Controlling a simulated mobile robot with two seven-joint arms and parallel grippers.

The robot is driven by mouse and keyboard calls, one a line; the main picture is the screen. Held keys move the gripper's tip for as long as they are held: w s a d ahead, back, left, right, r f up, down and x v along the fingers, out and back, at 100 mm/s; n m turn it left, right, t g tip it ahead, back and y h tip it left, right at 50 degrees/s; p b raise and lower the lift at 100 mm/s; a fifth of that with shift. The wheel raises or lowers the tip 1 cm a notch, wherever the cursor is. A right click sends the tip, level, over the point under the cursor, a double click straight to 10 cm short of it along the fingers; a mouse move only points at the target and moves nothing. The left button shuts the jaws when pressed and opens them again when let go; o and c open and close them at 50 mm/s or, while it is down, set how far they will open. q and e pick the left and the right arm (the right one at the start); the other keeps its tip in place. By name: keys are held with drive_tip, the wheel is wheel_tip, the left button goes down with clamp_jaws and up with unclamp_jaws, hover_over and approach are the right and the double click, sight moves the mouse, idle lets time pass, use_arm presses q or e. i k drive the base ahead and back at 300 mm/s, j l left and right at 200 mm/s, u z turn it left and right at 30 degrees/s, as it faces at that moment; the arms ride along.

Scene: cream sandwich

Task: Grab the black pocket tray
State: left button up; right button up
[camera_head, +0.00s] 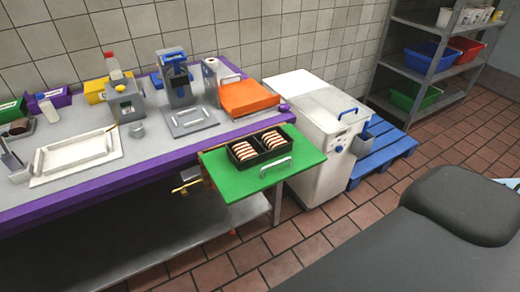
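The black pocket tray (259,149) sits on the green board (301,158) at the right end of the work table. It has two pockets side by side, each filled with a row of cream-and-brown sandwich pieces. A pale handle (276,166) stands on the green board just in front of the tray. Neither of my grippers shows in the head view, and nothing is touching the tray.
The purple-edged table (100,194) carries a white tray (117,153), a grey plate with a handle (191,121) and an orange lidded box (247,97). A white machine (322,120) stands close right of the green board, with a blue pallet (385,150) beyond.

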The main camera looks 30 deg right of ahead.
sight(264, 154)
drive_tip(key=l+u, duration=0.15)
drive_tip(key=l, duration=0.55)
drive_tip(key=l+u, duration=0.1)
drive_tip(key=l, duration=0.55)
drive_tip(key=l+u, duration=0.15)
drive_tip(key=l, duration=0.55)
drive_tip(key=l+u, duration=0.15)
drive_tip(key=l, duration=0.55)
drive_tip(key=k+l+u, duration=0.1)
drive_tip(key=l, duration=0.55)
drive_tip(key=k, duration=0.05)
